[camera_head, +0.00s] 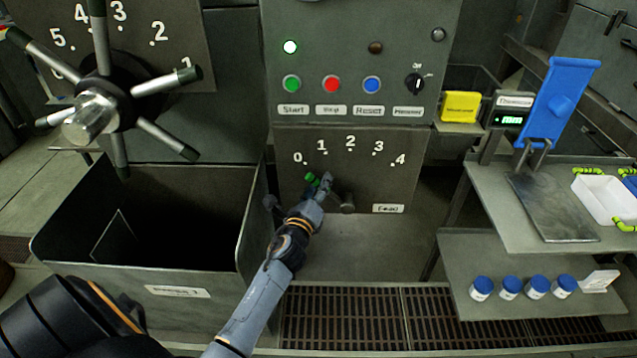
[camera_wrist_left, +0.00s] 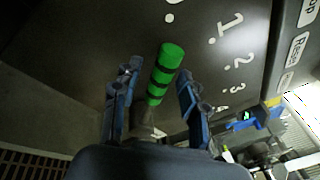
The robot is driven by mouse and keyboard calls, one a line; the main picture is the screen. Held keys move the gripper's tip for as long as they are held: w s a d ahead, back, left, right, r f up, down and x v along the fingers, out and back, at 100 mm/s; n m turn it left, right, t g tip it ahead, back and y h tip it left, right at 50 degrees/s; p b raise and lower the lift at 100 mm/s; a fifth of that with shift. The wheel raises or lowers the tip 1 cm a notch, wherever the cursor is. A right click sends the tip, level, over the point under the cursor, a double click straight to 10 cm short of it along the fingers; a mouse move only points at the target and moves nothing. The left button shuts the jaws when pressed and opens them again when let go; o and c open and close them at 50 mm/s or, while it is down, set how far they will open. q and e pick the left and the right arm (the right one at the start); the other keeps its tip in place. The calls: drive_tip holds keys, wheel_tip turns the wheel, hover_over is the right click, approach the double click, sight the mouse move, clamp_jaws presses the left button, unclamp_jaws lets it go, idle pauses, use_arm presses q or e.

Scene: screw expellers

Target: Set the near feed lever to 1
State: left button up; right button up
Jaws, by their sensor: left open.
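The near feed lever has a green ribbed grip (camera_head: 312,179) and stands in front of a grey panel (camera_head: 290,190) with a scale from 0 to 4. In the head view the grip is just below and between the 0 and 1 marks. In the left wrist view the green grip (camera_wrist_left: 165,72) lies between the two fingers of my left gripper (camera_wrist_left: 155,95), with a visible gap beside them. My left gripper (camera_head: 322,187) is open around the lever and partly hides it in the head view. My right gripper is not in view.
A control panel (camera_head: 350,60) with green, red and blue buttons is above the scale. A large handwheel (camera_head: 105,90) and an open grey bin (camera_head: 180,292) are at the left. A side table (camera_head: 500,225) with a tray and several blue-capped jars is at the right.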

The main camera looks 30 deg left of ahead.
use_arm(q)
drive_tip(key=shift+w+a, duration=0.1)
drive_tip(key=shift+w, duration=0.2)
clamp_jaws()
